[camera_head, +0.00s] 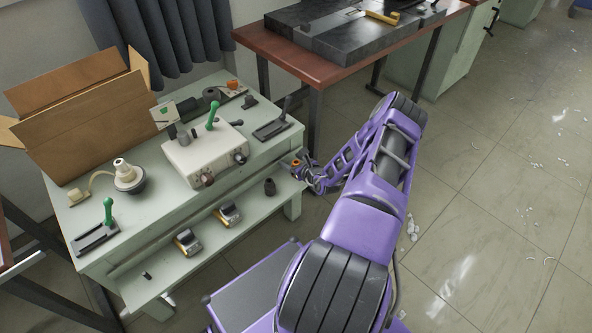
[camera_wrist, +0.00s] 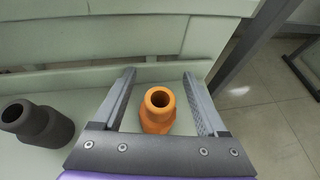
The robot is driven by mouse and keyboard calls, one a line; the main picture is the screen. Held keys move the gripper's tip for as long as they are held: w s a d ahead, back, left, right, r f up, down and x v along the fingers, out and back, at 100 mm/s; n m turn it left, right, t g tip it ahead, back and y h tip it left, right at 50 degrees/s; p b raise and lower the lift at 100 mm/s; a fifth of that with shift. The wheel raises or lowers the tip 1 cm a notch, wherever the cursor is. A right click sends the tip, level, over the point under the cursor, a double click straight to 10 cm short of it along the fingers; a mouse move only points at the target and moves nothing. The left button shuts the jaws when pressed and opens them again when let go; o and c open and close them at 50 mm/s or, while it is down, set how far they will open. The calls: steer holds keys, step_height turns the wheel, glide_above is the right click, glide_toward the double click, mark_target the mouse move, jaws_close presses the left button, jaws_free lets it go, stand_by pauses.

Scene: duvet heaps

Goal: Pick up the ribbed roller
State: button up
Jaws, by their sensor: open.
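My gripper (camera_wrist: 159,76) is open, with one finger on each side of an orange, hollow-necked piece (camera_wrist: 157,118) on the lower shelf. Gaps show between this piece and both fingers. The piece looks like the ribbed roller, but I cannot make out clear ribs. In the head view, my gripper (camera_head: 305,174) is at the right end of the lower shelf, and a small orange spot of the piece (camera_head: 296,163) shows beside it.
The pale green bench (camera_head: 160,222) has its top edge above the lower shelf (camera_head: 205,250). Two yellow-and-grey items (camera_head: 228,214) lie farther left on that shelf. A control box (camera_head: 203,155) and a cardboard box (camera_head: 85,125) stand on top. A brown table (camera_head: 290,52) is behind.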

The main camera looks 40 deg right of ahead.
jaws_close()
steer(key=shift+r, duration=0.15)
stand_by(0.4)
